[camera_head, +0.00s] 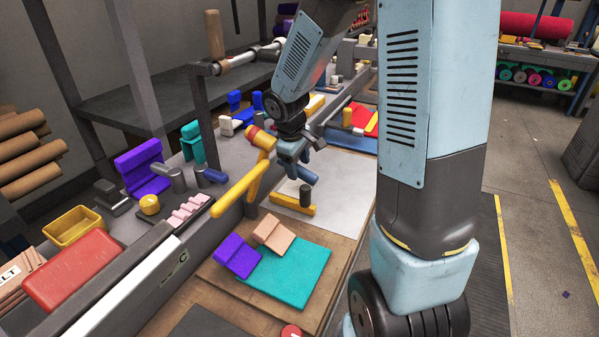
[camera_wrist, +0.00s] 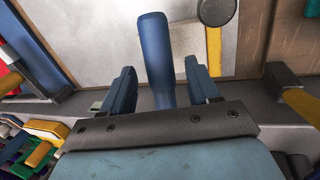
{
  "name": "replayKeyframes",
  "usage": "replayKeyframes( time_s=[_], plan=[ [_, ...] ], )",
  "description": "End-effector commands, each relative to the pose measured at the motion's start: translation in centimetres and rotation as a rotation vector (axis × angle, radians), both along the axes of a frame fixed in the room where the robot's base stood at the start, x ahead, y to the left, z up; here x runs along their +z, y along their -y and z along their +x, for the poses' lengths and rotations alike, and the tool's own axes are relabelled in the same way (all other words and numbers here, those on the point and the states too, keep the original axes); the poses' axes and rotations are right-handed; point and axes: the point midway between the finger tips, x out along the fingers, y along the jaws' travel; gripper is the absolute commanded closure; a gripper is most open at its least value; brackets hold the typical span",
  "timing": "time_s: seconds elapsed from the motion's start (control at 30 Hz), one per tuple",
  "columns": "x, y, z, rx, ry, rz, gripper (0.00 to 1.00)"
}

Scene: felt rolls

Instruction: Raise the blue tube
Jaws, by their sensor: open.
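The blue tube (camera_wrist: 156,45) points away from my gripper (camera_wrist: 160,82) in the wrist view, with its near end between the two fingers. A narrow gap shows on each side of it, so the jaws are open around it and not closed on it. In the head view my gripper (camera_head: 290,152) is low over the bench, and the tube (camera_head: 304,175) sticks out below and to the right of it. The tube's near end is hidden by my gripper there, and what it rests on cannot be told.
A yellow block (camera_head: 288,203) with a dark cylinder (camera_head: 306,194) stands just below the tube on a pale sheet. A yellow roll (camera_head: 237,190) lies close to the left. Teal felt (camera_head: 290,272) with purple and peach pieces lies nearer. The pale sheet's right part is clear.

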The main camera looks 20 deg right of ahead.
Motion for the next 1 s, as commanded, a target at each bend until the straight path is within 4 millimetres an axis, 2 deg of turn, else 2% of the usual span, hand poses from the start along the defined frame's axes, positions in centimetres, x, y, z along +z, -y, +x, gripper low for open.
replayKeyframes(
  time_s=[0.1,0.3,0.67,1.0],
  plan=[
    [-1.6,0.3,0.2,0.0,-0.003,0.0,0.4],
    [-3.0,0.6,0.5,0.0,-0.001,0.0,0.4],
    [-3.3,0.7,0.5,-0.001,0.0,0.0,0.4],
    [-3.3,0.7,0.5,-0.001,0.0,0.0,0.71]
  ],
)
